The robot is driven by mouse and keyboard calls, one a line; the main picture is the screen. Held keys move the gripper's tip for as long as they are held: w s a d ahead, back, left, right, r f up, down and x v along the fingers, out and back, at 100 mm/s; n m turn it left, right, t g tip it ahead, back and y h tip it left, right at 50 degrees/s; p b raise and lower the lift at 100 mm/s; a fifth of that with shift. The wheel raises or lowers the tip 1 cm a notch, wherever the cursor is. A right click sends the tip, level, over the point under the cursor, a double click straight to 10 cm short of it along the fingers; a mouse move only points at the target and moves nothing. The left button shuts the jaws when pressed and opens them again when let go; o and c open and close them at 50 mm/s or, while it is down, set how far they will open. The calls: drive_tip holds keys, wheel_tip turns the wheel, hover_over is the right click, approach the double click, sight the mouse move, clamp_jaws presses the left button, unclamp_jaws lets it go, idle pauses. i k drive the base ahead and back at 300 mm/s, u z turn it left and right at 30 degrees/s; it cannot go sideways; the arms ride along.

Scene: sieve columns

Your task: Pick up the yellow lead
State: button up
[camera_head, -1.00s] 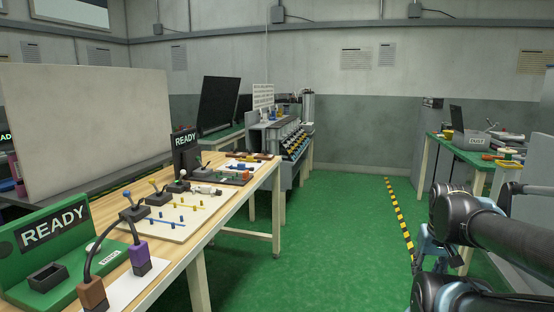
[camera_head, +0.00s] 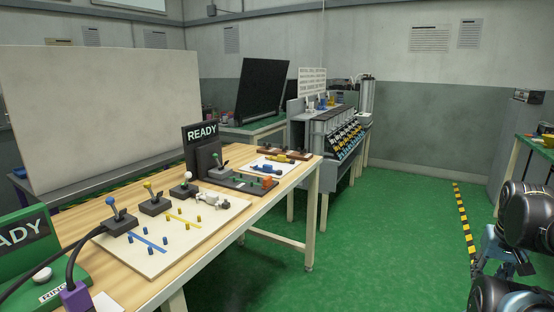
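A small yellow piece (camera_head: 278,158), possibly the yellow lead, lies on a white sheet near the far end of the wooden table. A blue piece (camera_head: 268,168) lies beside it. Both are too small to make out well. A yellow strip (camera_head: 183,218) with yellow pegs is on the pale board, next to a blue strip with blue pegs. Dark parts of my arm fill the lower right edge. The blue-grey and dark part there (camera_head: 498,255) may belong to my gripper, but I cannot make out its fingers. It is well right of the table, over the floor.
The wooden table (camera_head: 112,262) carries several lever boxes, a black READY stand (camera_head: 202,150) and a green READY stand (camera_head: 30,240). A grey machine (camera_head: 335,140) stands beyond it. Green floor (camera_head: 390,240) is clear between the table and the striped floor line (camera_head: 463,225).

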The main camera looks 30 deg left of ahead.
sight(280, 158)
drive_tip(key=u, duration=0.6)
drive_tip(key=i, duration=1.25)
drive_tip(key=u, duration=0.7)
